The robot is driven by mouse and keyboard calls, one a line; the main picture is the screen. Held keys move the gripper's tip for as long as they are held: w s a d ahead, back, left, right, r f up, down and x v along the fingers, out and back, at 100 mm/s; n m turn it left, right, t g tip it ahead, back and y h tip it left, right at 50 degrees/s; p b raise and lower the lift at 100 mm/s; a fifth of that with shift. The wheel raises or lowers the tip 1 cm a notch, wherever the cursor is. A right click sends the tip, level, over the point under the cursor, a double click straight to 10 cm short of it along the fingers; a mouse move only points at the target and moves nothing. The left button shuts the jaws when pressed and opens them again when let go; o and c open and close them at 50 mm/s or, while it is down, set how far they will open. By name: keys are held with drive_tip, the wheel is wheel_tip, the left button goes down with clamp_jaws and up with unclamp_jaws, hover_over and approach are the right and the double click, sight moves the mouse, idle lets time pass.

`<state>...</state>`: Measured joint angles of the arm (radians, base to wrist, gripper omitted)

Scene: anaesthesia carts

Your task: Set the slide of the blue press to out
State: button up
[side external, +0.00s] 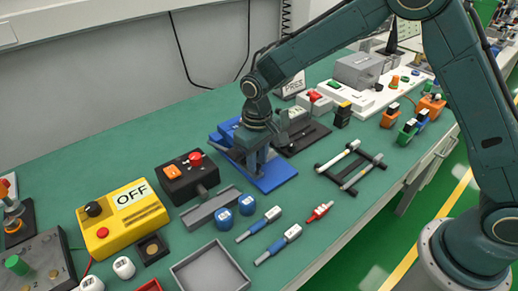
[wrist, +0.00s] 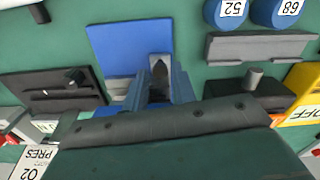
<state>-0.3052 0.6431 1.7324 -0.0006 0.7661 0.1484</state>
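The blue press (side external: 276,180) stands mid-table in the side external view, its flat blue plate towards the front. The plate also shows in the wrist view (wrist: 125,45). My gripper (side external: 256,160) is low over the press, pointing down, and hides much of its body and slide. In the wrist view, the two fingers of my gripper (wrist: 158,88) stand apart on either side of a grey part (wrist: 160,66) with a dark pointed front, at the plate's edge. I cannot tell whether the fingers touch or grip it. The slide's position is not clear.
A black box with red and orange buttons (side external: 186,178) and a grey channel block (side external: 211,207) stand left of the press. A dark fixture (side external: 303,138) is close on its right.

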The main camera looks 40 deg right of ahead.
drive_tip(key=shift+f, duration=0.4)
clamp_jaws()
drive_tip(key=shift+s, duration=0.1)
drive_tip(key=shift+s+r, duration=0.1)
drive_tip(key=shift+s, duration=3.8)
unclamp_jaws()
